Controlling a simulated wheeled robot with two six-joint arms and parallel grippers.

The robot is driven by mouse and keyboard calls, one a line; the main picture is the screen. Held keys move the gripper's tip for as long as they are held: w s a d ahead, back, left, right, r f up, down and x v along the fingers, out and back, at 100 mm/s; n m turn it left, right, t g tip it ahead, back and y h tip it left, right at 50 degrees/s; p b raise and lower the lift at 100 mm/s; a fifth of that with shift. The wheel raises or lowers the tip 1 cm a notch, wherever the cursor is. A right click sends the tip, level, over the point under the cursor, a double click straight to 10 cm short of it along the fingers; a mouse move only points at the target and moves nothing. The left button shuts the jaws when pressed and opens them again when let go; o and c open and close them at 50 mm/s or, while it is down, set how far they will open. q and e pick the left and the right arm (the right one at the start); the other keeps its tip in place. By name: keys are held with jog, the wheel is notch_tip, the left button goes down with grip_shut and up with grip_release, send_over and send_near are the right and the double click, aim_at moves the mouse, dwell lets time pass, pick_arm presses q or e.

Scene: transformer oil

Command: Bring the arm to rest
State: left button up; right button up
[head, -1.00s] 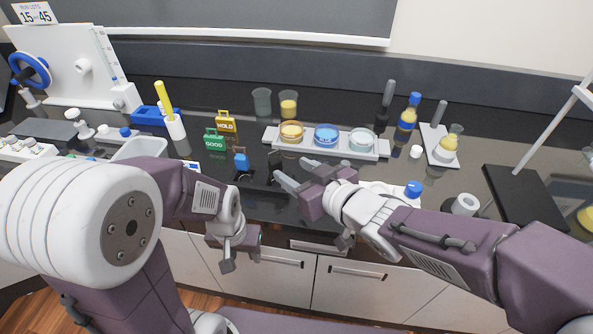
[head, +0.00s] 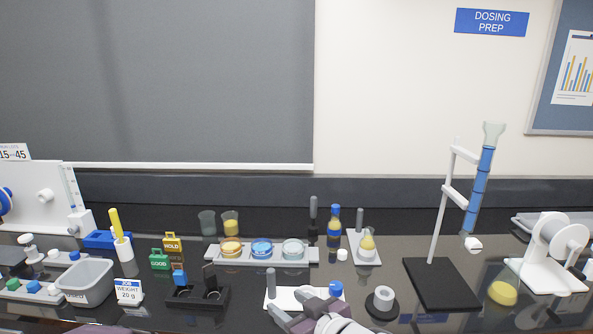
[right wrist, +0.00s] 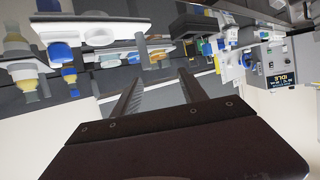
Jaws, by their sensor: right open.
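My right gripper (head: 291,304) shows at the bottom middle of the head view, in front of a white plate (head: 284,299) on the black bench. Its two fingers stand apart in the right wrist view (right wrist: 158,86), with nothing held between them. Only a bit of my purple left arm shows at the bottom left edge of the head view, and the left gripper is out of the picture.
A dish tray (head: 212,253), a blue-capped bottle (head: 334,228) and a white ring on a dark base (head: 381,300) stand near the right gripper. A black stand base (head: 441,284) holds a tall blue column (head: 480,190). A grey bin (head: 80,278) is at left.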

jog(key=d+f+m+g+h+p, duration=0.2)
jog(key=d+f+m+h+p, duration=0.15)
jog(key=d, duration=0.45)
jog(key=d+f+m+g+h+p, duration=0.1)
jog(key=d+f+m+h+p, duration=0.2)
jog(key=d, duration=0.6)
jog(key=s+d+f+g, duration=0.1)
jog(key=s+f+g, duration=0.1)
jog(key=s, duration=0.4)
jog(key=s+f+g+h, duration=0.1)
jog(key=s+f+g, duration=0.2)
jog(key=s+g, duration=0.2)
jog(key=shift+s+d, duration=0.4)
jog(key=shift+s, duration=0.7)
jog(key=shift+m, duration=0.25)
